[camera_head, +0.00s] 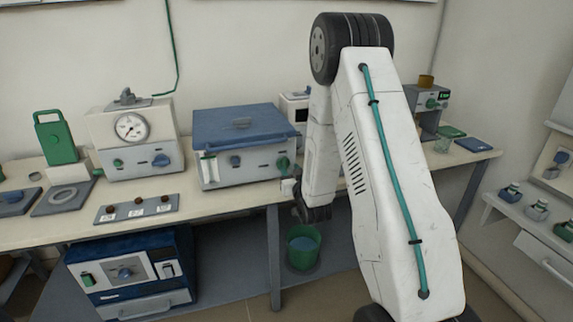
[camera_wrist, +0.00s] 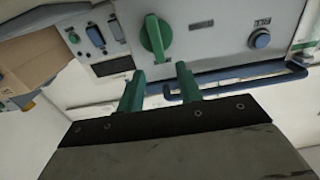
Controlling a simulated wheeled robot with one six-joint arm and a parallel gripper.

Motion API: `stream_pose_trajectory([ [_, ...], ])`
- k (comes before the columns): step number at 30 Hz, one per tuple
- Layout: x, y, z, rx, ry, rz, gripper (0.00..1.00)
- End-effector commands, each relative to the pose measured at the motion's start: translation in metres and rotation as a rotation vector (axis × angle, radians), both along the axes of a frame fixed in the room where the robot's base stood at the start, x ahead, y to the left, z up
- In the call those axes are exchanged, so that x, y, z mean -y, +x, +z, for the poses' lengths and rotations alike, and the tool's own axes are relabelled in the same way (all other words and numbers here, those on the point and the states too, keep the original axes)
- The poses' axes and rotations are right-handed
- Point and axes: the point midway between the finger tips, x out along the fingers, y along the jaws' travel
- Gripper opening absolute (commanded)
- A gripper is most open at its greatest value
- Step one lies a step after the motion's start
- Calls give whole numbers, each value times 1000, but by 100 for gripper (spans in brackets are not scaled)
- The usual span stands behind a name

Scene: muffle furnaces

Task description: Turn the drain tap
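In the wrist view a green turning knob (camera_wrist: 155,38) sits on a pale grey front panel; I cannot read a label that names it the drain tap. My gripper (camera_wrist: 160,85) is open, with its two green fingers apart and nothing between them. The fingertips are below the knob in the picture and apart from it. In the head view my arm reaches down at the right end of the blue-lidded bath (camera_head: 240,125), which has a green knob (camera_head: 283,163) at the right of its front. My fingers are not clear there.
A gauge unit (camera_head: 131,135) and a dish rack (camera_head: 137,207) stand left on the bench. A green bucket (camera_head: 303,246) stands below the bench.

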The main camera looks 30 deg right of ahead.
Motion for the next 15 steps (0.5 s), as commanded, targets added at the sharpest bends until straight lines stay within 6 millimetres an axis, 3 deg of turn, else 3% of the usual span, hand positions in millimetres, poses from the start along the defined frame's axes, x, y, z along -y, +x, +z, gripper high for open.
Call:
stream_pose_trajectory([
  [7, 11, 37, 0, 0, 0, 0, 35],
  [15, 15, 50, 0, -1, 0, -1, 35],
])
